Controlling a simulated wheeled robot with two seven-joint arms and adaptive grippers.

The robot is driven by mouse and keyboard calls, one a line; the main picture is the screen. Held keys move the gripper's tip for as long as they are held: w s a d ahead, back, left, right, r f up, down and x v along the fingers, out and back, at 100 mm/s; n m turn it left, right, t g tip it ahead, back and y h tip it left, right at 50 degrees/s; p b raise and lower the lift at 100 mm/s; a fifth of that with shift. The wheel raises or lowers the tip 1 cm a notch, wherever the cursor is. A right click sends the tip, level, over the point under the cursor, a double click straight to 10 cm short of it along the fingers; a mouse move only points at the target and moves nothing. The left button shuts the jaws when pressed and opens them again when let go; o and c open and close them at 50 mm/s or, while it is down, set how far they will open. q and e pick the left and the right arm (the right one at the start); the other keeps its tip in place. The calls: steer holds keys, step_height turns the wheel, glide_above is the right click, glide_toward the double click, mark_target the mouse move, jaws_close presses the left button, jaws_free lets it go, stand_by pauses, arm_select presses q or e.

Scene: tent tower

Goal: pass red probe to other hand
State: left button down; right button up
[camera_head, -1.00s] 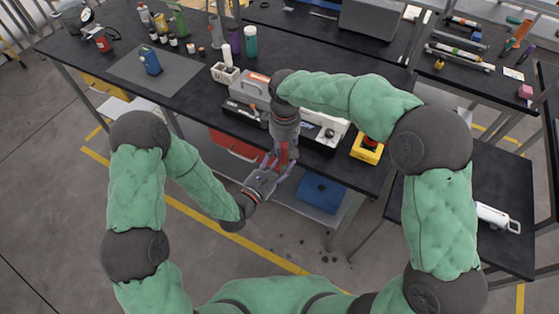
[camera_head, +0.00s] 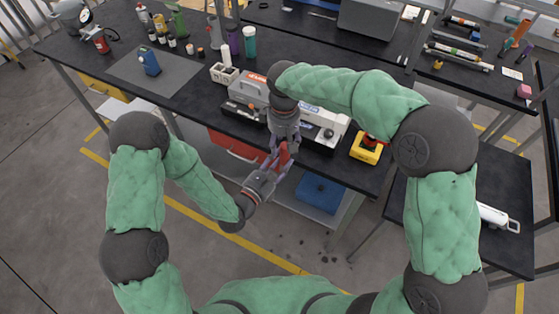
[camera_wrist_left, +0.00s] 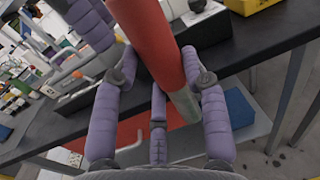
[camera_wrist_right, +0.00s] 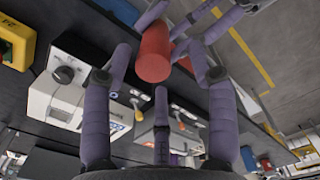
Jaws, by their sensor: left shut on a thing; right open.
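The red probe (camera_wrist_left: 152,42) is a red cylinder with a grey lower end (camera_wrist_left: 183,103). In the head view the probe (camera_head: 283,154) is in the air in front of the bench's front edge, between both grippers. My left gripper (camera_wrist_left: 158,100) is shut on the probe near its grey end. My right gripper (camera_wrist_right: 160,85) is open, and the probe's round red end (camera_wrist_right: 153,62) shows between its spread fingers. Whether a right finger touches the probe cannot be told. In the head view the left gripper (camera_head: 272,170) and right gripper (camera_head: 284,145) overlap.
The black bench (camera_head: 185,82) holds a white-and-grey device (camera_head: 325,122), a yellow box with a red knob (camera_head: 367,150) and several bottles. Under it are a red case (camera_head: 235,147) and a blue box (camera_head: 318,192). The floor before the bench is clear.

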step_height(320, 180, up, 5)
steer(key=shift+r, duration=0.35)
steer(key=shift+w+d+m, duration=0.25)
steer(key=shift+d+m, duration=0.05)
steer(key=w+d+f+m+g+y, duration=0.1)
steer(key=w+d+f+m+y, duration=0.1)
steer(key=d+f+m, duration=0.55)
steer(key=s+a+f+m+y, duration=0.1)
steer(key=s+f, duration=1.1)
steer(key=f, duration=0.3)
steer(key=s+a+f+m+t+y, duration=0.1)
steer(key=s+a+f, duration=0.1)
steer(key=s+f, duration=1)
steer(key=shift+f, duration=1.8)
steer(key=shift+m, duration=0.25)
